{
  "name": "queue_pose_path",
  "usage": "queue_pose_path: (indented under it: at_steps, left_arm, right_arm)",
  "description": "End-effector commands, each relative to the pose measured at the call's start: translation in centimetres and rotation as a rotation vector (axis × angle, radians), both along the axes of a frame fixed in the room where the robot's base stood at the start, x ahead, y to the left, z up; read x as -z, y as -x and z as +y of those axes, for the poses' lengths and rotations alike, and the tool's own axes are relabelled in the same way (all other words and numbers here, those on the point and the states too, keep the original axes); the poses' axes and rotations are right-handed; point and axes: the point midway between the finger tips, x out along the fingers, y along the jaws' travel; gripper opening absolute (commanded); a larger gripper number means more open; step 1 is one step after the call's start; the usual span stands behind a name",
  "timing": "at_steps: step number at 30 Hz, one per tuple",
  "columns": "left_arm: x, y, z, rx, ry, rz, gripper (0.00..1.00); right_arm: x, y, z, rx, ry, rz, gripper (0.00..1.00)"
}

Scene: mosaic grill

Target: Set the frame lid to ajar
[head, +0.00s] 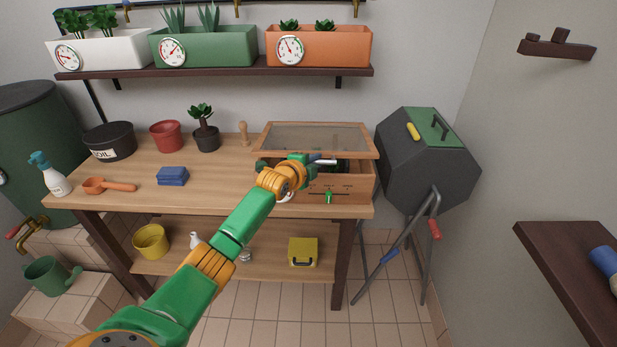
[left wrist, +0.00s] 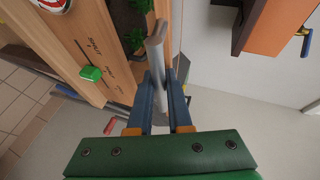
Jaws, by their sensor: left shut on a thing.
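The frame lid (head: 318,138) is a pale wood frame with a grey see-through pane, on the wooden box (head: 345,188) at the bench's right end. Its front edge stands above the box, and a dark gap shows between them. My left gripper (head: 318,161) is at this gap at the front, shut on a grey bar handle (head: 326,161). In the left wrist view the fingers (left wrist: 166,85) close around the grey bar handle (left wrist: 156,55), beside the open box with green plants (left wrist: 137,38) inside. My right gripper is not in view.
A green knob (head: 329,197) sits on a marked scale on the box front. A dark tumbler (head: 425,165) stands close on the right. A shelf (head: 215,72) with planters hangs above. A potted plant (head: 205,130) and blue sponges (head: 173,176) are left on the bench.

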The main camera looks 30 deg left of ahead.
Motion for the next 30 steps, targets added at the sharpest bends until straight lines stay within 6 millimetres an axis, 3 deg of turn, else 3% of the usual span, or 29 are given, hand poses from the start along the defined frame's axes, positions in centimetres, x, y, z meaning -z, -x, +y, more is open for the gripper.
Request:
queue_pose_path:
  at_steps: [1, 4, 9, 22, 23, 25, 26, 30]
  left_arm:
    - [-3.0, -0.1, 0.2, -0.002, 0.006, 0.015, 0.0]
    - [-4.9, -0.4, 0.4, -0.003, 0.015, 0.025, 0.0]
    - [-7.3, -1.3, 0.9, -0.002, 0.015, 0.024, 0.0]
    - [-8.2, -1.7, 1.2, -0.002, 0.014, 0.025, 0.0]
    - [-8.2, -1.7, 1.2, -0.002, 0.014, 0.025, 0.23]
    - [-8.2, -1.7, 1.2, -0.002, 0.014, 0.025, 0.42]
    - [-8.2, -1.6, 1.2, -0.002, 0.014, 0.025, 0.47]
    - [-8.1, -1.6, 1.2, -0.002, 0.014, 0.026, 0.47]
  right_arm:
    - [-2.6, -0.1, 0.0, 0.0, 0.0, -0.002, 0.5]
    - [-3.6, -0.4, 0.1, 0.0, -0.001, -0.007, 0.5]
    - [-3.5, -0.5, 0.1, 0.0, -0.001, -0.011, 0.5]
    - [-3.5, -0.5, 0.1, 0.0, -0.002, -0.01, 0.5]
    - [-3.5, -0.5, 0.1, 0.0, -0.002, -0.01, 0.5]
    - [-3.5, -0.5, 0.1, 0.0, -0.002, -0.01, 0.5]
    - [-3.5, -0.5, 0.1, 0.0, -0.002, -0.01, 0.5]
    - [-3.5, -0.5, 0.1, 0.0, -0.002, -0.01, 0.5]
